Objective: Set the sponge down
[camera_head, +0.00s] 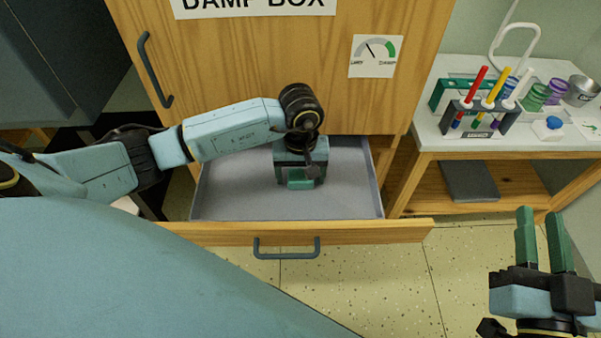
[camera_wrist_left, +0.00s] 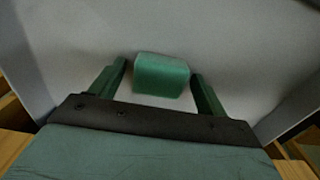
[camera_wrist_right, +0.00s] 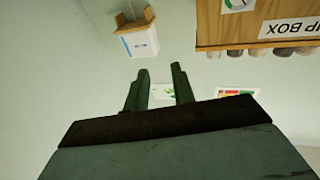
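The sponge, a small green block (camera_wrist_left: 162,75), rests on the grey floor of the open drawer (camera_head: 235,200). In the left wrist view it sits between the fingertips of my left gripper (camera_wrist_left: 159,68), with a gap on each side. In the head view my left gripper (camera_head: 300,172) points down into the drawer, and the sponge's green (camera_head: 300,184) shows at its fingers, partly hidden by the gripper. My left gripper is open. My right gripper (camera_head: 541,210) is open and empty at the lower right, away from the drawer.
The drawer's wooden front with a grey handle (camera_head: 286,248) stands out from the damp box cabinet (camera_head: 250,70). A side table (camera_head: 440,125) at the right carries a rack (camera_head: 480,115) of coloured tools and several jars. The drawer floor around the sponge is clear.

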